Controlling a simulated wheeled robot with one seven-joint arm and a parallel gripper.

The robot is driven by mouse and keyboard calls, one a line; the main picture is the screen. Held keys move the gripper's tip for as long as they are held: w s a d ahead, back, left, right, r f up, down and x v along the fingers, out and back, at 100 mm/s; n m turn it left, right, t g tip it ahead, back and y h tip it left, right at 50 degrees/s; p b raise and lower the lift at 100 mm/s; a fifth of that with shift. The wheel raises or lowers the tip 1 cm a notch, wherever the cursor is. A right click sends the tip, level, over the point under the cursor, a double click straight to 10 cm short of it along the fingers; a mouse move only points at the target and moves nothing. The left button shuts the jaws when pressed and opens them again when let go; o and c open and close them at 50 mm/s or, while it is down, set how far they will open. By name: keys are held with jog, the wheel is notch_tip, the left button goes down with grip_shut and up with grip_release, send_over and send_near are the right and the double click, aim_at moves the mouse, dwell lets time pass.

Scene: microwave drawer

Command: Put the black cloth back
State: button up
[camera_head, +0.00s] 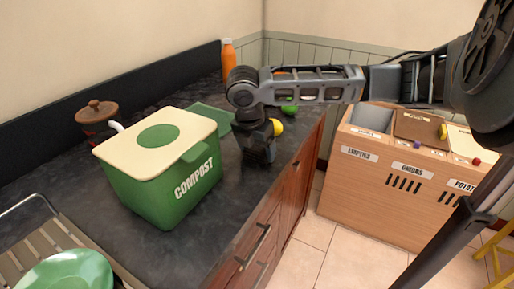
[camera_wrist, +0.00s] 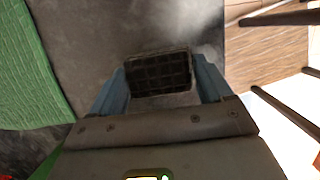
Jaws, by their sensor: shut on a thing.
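My gripper (camera_head: 257,150) points down low over the dark counter, right of the green compost bin. In the wrist view my gripper (camera_wrist: 161,84) has its two blue fingers on either side of a dark, checked piece, which I take for the black cloth (camera_wrist: 158,72), and is shut on it. The cloth cannot be made out apart from the dark gripper in the head view. Whether it touches the counter cannot be told.
The compost bin (camera_head: 165,185) with a cream lid stands left of my gripper. A yellow thing (camera_head: 277,127) and a green one (camera_head: 290,111) are close behind it. A dish rack (camera_head: 85,244) holds a green plate (camera_head: 67,272). A wooden bin unit (camera_head: 390,190) stands beyond the counter edge.

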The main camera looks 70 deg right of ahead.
jog(key=shift+f, duration=0.15)
jog(key=o, duration=0.8)
jog(key=shift+o, duration=0.2)
jog(key=v, duration=1.2)
jog(key=shift+d, duration=0.1)
